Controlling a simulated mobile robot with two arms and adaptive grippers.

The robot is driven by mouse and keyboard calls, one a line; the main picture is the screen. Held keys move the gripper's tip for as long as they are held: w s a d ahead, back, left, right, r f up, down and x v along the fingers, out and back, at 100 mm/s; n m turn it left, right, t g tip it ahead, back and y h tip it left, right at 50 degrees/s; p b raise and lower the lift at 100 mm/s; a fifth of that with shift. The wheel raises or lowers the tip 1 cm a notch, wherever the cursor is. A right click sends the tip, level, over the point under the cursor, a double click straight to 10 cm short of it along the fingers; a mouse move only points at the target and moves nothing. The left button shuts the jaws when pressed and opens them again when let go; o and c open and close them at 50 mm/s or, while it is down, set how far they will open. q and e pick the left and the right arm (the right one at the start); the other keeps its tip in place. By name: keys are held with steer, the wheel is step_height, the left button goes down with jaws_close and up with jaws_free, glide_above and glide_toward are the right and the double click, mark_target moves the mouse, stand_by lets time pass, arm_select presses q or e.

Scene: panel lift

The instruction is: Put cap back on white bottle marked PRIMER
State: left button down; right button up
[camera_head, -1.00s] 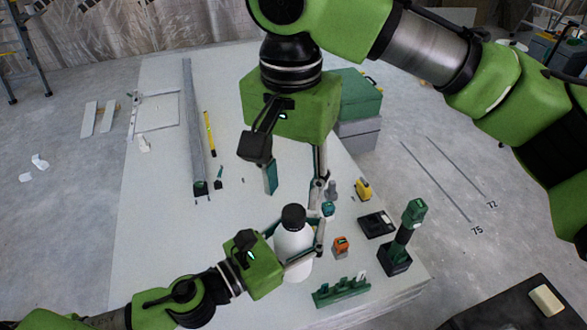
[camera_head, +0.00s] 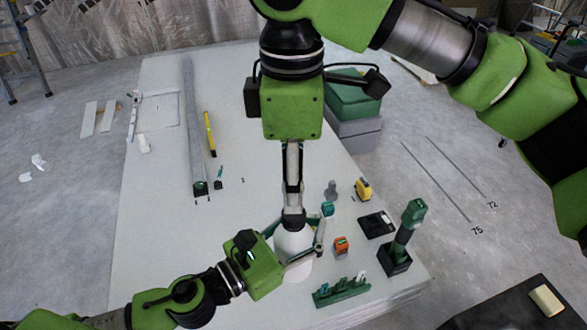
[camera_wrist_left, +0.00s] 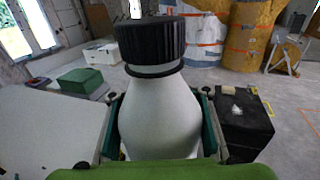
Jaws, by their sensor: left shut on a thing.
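The white bottle (camera_head: 293,243) stands upright near the front of the white table and also fills the middle of the left wrist view (camera_wrist_left: 158,115). No lettering shows on it. My left gripper (camera_head: 295,256) is shut on the bottle's body. The black ribbed cap (camera_wrist_left: 150,40) sits upright on the bottle's neck, with a pale strip and a dark ring below it. In the head view the cap (camera_head: 293,213) is partly hidden. My right gripper (camera_head: 292,203) points straight down over the cap, its fingers seen edge-on; I cannot tell whether they touch it.
An orange block (camera_head: 341,245), a green rack (camera_head: 341,292), a dark tray (camera_head: 377,224) and a green tool in a black stand (camera_head: 397,255) are right of the bottle. A yellow item (camera_head: 363,189) lies behind.

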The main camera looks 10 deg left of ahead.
steer(key=n, duration=0.6)
steer(key=shift+r, duration=0.15)
steer(key=n, duration=0.3)
steer(key=shift+r+n, duration=0.1)
steer(key=shift+n, duration=0.3)
steer(key=n, duration=0.3)
steer(key=shift+r+n, duration=0.1)
steer(key=shift+n, duration=0.3)
steer(key=n, duration=0.5)
steer(key=shift+r+n, duration=0.15)
steer(key=shift+n, duration=0.25)
steer(key=n, duration=0.6)
steer(key=shift+r+n, duration=0.15)
steer(key=shift+n, duration=0.15)
glide_above(294, 245)
steer(key=w, duration=0.3)
steer(key=shift+s+a+f, duration=0.1)
steer(key=shift+a+f, duration=0.1)
steer(key=shift+f, duration=1.8)
steer(key=shift+s+a+f, duration=0.1)
steer(key=shift+a+f, duration=0.05)
steer(key=shift+f, duration=1.85)
